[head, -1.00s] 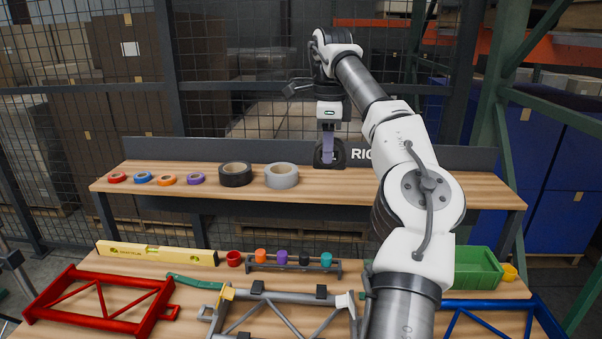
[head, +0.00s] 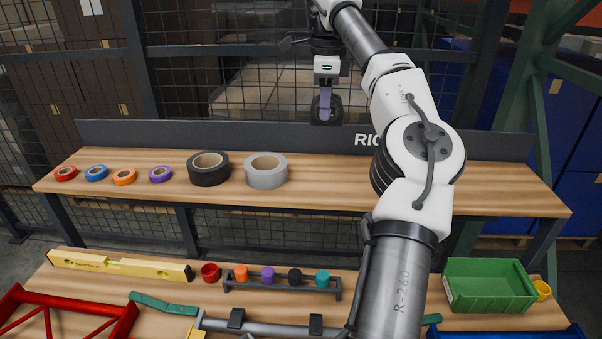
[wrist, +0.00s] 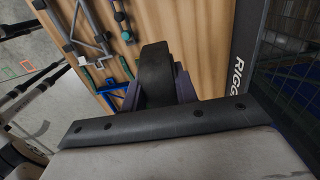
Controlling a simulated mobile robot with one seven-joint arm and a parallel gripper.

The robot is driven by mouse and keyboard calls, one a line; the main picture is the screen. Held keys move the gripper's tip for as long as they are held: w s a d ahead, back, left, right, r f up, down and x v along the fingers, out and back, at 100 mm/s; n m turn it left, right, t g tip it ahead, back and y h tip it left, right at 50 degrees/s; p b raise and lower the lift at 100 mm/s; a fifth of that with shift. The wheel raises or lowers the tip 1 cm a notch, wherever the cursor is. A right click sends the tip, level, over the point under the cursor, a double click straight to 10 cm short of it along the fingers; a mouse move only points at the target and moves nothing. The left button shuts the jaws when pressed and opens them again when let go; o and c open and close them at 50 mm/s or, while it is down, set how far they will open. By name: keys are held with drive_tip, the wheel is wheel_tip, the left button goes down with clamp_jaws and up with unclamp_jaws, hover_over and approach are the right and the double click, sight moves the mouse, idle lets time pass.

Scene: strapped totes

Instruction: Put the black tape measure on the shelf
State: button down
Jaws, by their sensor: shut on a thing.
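The black tape measure (head: 337,112) is held in my gripper (head: 326,108), whose purple fingers are closed on it. In the head view it appears in front of the top of the dark back panel, above the wooden shelf (head: 330,180), with a gap below it. The wrist view shows the tape measure (wrist: 154,68) as a dark rounded block between the purple fingers, with the wooden shelf surface beyond. Its lower side is hidden there.
Red, blue, orange and purple tape rolls, a black roll (head: 208,175) and a grey roll (head: 266,178) stand on the shelf's left half. The shelf's right part looks clear, partly hidden by my arm. Below are a yellow level (head: 120,267), a plug rack (head: 282,287) and a green bin (head: 490,287).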

sight(324, 124)
wheel_tip(324, 124, down, 15)
drive_tip(key=shift+s+r+p, duration=0.1)
drive_tip(key=shift+r+p, duration=0.05)
drive_tip(key=shift+p, duration=0.15)
drive_tip(key=shift+f+p, duration=0.55)
drive_tip(key=shift+f, duration=1.65)
drive_tip(key=c, duration=1.1)
unclamp_jaws()
drive_tip(key=shift+f, duration=0.1)
wheel_tip(324, 124, up, 12)
drive_tip(key=b, duration=0.3)
